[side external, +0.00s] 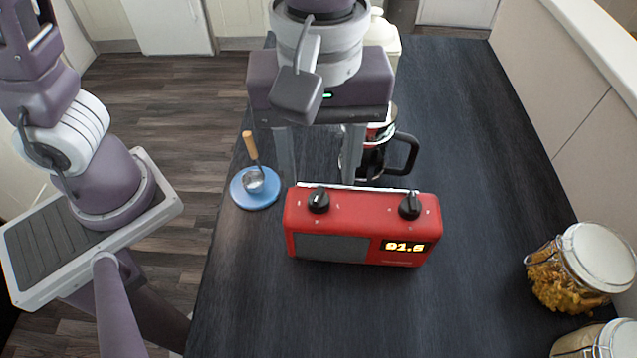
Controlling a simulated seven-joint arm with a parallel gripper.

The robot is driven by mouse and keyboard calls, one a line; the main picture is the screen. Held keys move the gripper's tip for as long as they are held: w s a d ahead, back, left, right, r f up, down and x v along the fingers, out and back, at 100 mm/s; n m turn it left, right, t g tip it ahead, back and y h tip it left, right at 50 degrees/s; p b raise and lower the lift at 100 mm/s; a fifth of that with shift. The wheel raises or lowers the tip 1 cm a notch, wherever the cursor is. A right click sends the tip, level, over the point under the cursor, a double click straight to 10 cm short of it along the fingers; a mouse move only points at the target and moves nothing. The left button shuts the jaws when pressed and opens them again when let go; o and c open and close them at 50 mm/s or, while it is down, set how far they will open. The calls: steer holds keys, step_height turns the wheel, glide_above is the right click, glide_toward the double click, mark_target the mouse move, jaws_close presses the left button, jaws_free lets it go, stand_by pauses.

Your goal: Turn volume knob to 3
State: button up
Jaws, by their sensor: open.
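A red radio (362,228) stands on the dark counter with its front facing the camera. On its top are two black knobs, a left knob (318,200) and a right knob (410,205). Small marks surround the knobs, too small to read. A lit display (404,246) on the front right reads about 01.6. My gripper (318,180) is open, its two fingers pointing down and set wide apart. It appears behind and above the radio, touching neither knob as far as I can tell. The fingertips are partly hidden by the radio or hard to make out.
A coffee pot with a black handle (405,152) stands just behind the radio, partly hidden by my gripper. A blue plate (256,196) with a wooden-handled ladle (253,179) lies to the left. A jar of pasta (575,275) stands at right. The counter (480,170) between is clear.

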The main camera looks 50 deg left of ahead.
mark_target(319, 194)
step_height(319, 194, down, 5)
steer(key=shift+r, duration=0.1)
jaws_close()
stand_by(0.4)
steer(key=m, duration=0.7)
steer(key=shift+m, duration=0.4)
steer(key=m, duration=0.3)
steer(key=shift+m, duration=2.1)
